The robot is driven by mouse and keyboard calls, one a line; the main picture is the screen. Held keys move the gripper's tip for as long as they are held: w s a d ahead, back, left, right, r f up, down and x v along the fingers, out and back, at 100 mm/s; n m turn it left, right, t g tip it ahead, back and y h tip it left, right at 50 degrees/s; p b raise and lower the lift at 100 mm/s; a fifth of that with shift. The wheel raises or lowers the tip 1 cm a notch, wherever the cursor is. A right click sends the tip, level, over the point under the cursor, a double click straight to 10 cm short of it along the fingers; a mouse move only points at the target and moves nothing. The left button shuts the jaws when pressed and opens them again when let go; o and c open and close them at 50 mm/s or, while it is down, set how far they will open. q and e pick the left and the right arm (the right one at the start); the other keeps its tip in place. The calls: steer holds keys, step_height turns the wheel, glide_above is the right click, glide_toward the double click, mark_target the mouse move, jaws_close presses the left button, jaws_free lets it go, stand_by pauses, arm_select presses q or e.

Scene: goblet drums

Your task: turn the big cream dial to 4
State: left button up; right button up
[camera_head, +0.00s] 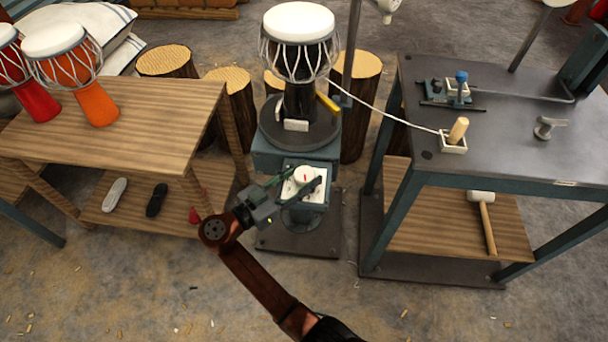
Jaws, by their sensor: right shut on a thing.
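The big cream dial (304,174) sits on a pale plate on top of a small grey-green stand, in front of the black goblet drum. A small red mark shows on the dial; any numbers are too small to read. My left gripper is not in view.
The black drum (298,85) with a white head stands on a round turntable behind the dial. A wooden bench (130,120) with orange and red drums is left. A metal-topped table (500,125) with a wooden-handled tool is right. A white cord crosses from drum to table.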

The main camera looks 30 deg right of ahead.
mark_target(304, 173)
steer(key=shift+w+r+m+g, duration=0.15)
steer(key=shift+m+g, duration=1.15)
steer(key=shift+g, duration=0.7)
steer(key=shift+c, duration=0.2)
steer(key=shift+m+g, duration=0.3)
steer(key=shift+g, duration=0.2)
steer(key=o, duration=1.2)
steer(key=shift+d, duration=0.1)
step_height(304, 173, up, 10)
steer(key=shift+f, duration=0.1)
steer(key=shift+c, duration=0.2)
